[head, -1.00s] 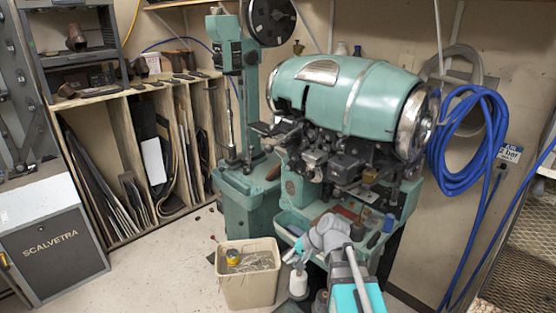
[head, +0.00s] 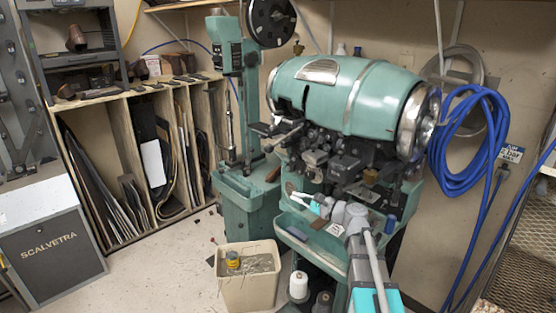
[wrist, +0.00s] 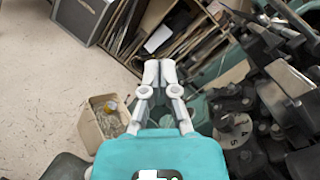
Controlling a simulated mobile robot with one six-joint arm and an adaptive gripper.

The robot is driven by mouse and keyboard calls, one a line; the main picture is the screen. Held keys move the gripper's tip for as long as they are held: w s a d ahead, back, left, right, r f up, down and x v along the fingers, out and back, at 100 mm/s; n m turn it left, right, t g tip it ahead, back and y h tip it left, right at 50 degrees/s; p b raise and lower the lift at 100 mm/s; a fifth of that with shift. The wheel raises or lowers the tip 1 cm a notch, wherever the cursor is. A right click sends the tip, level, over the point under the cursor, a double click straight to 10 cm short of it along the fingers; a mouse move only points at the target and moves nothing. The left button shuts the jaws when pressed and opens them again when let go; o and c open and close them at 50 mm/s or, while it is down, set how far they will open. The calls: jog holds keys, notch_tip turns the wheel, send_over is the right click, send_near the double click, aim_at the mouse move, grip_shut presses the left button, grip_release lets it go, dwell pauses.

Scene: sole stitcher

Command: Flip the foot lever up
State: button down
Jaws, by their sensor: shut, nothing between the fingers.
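The teal sole stitcher (head: 340,95) stands at centre right in the head view, with dark metal mechanisms (head: 345,168) under its barrel. I cannot single out the foot lever among these parts. My gripper (head: 290,190) is in front of the machine, just below the mechanisms and above the tray, pointing left. In the wrist view my gripper (wrist: 160,72) has its pale fingers together with nothing between them. The dark mechanisms (wrist: 262,120) are to its right there, apart from the fingertips. My arm hides part of the machine's lower front.
A beige bin (head: 248,285) stands on the floor in front of the machine. The teal tray (head: 290,228) holds small items. A white thread spool (head: 298,285) is below it. Blue hose (head: 470,150) hangs on the right wall. Floor at left is clear.

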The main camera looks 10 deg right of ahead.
jog(key=w+d+r+m+t, duration=0.2)
jog(key=d+r+m+t, duration=0.1)
jog(key=d+m, duration=0.1)
jog(key=shift+w+d+r, duration=0.15)
jog(key=shift+w+r, duration=0.05)
jog(key=shift+r, duration=0.15)
jog(key=w+a+r+p, duration=0.5)
jog(key=w+a, duration=0.2)
jog(key=a, duration=0.2)
jog(key=shift+a+r, duration=0.25)
jog(key=shift+r, duration=0.15)
dwell(0.4)
jog(key=shift+w, duration=0.1)
jog(key=shift+d+r+m+p, duration=0.2)
jog(key=shift+d+m+p, duration=0.05)
jog(key=shift+m+p, duration=0.2)
